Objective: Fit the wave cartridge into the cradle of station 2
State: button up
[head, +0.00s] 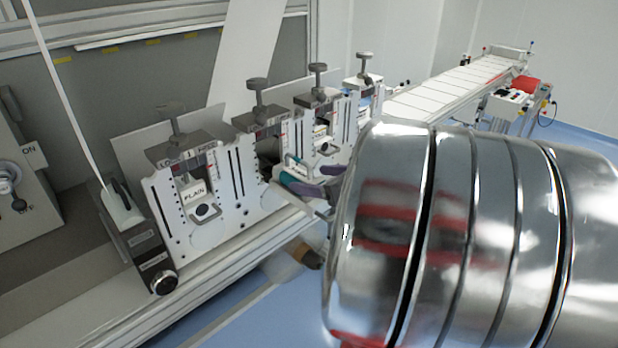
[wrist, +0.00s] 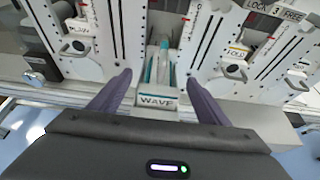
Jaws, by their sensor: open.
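The wave cartridge (wrist: 158,101), with a white WAVE label and teal sides, sits in the opening of the station 2 frame (wrist: 145,27) in the wrist view. Its far part lies between the frame's two white slotted plates; I cannot tell whether it is fully seated. My gripper (wrist: 158,79) is open, its purple fingers left and right of the cartridge with gaps visible. In the head view my gripper's fingers (head: 312,183) reach in front of station 2 (head: 262,140), and my arm hides much of that area. The cradle itself is mostly hidden.
Station 1 (head: 182,190) on the left holds a PLAIN cartridge (head: 196,192). Further stations with clamp knobs stand to the right, close to my gripper. In the wrist view a neighbouring cartridge (wrist: 235,55) sits at the right. A conveyor (head: 450,88) runs behind.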

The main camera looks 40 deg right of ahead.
jog(key=v, duration=0.7)
jog(key=shift+s+r, duration=0.15)
jog(key=shift+s, duration=0.1)
dwell(0.6)
jog(key=shift+w+a, duration=0.1)
jog(key=shift+a, duration=0.15)
jog(key=w+a+f+n+g+y, duration=0.1)
jog(key=a+n+g+y, duration=0.15)
jog(key=a+n, duration=0.35)
jog(key=w+a+n+g+y, duration=0.1)
jog(key=a+n+g, duration=0.2)
jog(key=a+n, duration=0.3)
jog(key=s+a+f+n+g+h, duration=0.1)
jog(key=s+a+f+n+h, duration=0.1)
jog(key=a+n, duration=0.7)
jog(key=s+a+f+n+g+h, duration=0.1)
jog(key=s+a+f+n+h, duration=0.1)
jog(key=s+a+n, duration=0.3)
jog(key=shift+s+a+f+n, duration=0.25)
jog(key=shift+a+n, duration=2.1)
jog(key=shift+n, duration=2.45)
